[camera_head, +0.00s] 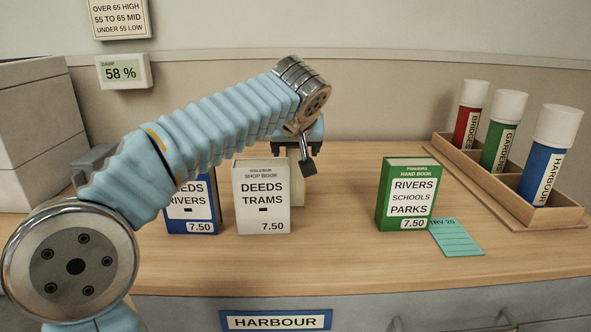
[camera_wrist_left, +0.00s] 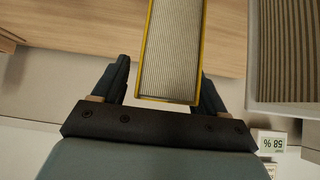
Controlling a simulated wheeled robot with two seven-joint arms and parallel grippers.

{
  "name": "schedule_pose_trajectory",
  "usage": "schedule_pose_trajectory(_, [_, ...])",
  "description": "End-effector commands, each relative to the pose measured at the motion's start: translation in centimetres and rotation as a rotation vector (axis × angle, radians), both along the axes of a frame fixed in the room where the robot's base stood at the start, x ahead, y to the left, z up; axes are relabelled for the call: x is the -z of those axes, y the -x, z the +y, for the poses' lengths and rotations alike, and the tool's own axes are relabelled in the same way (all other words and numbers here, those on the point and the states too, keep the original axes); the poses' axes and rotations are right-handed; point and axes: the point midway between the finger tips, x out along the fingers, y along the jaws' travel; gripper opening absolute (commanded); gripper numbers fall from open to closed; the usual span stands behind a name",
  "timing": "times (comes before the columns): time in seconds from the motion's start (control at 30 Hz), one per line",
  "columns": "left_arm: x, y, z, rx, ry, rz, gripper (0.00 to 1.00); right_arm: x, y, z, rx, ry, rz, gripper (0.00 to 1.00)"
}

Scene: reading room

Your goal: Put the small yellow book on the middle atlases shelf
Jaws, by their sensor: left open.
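The small yellow book (camera_wrist_left: 172,50) shows in the left wrist view as a block of page edges in a thin yellow cover, between my left gripper's fingers (camera_wrist_left: 163,80). The fingers are open, one on each side of it; I cannot tell whether either touches. In the head view a pale upright strip, which looks like this book (camera_head: 298,188), stands on the table behind the white book, partly hidden by it. My left gripper (camera_head: 296,150) is over its top, reaching down. The atlases shelf is not in view, nor is my right gripper.
A white book (camera_head: 262,200), a blue book (camera_head: 203,212) and a green book (camera_head: 406,195) stand on the table. A teal slip (camera_head: 456,237) lies beside the green one. A wooden rack (camera_head: 500,195) holds three tubes. A wall sign (camera_head: 120,17) gives humidity bands; the meter (camera_head: 122,71) reads 58 %.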

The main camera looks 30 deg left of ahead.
Motion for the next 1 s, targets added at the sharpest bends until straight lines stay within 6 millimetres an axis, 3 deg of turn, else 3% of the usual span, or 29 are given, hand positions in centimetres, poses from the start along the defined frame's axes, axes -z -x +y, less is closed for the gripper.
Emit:
schedule_pose_trajectory(0.2, [0.07,-0.07,0.05,0.0,0.0,0.0,0.72,0.0,0.0,0.0,0.0,0.0,0.0,0.43])
schedule_pose_trajectory(0.67, [-0.01,-0.05,0.03,0.001,0.0,-0.001,0.02,-0.01,0.0,0.01,0.0,0.0,0.0,0.43])
schedule_pose_trajectory(1.0, [-0.85,-0.08,0.01,0.001,0.001,-0.003,0.01,-0.29,0.02,0.05,-0.001,-0.001,0.0,0.43])
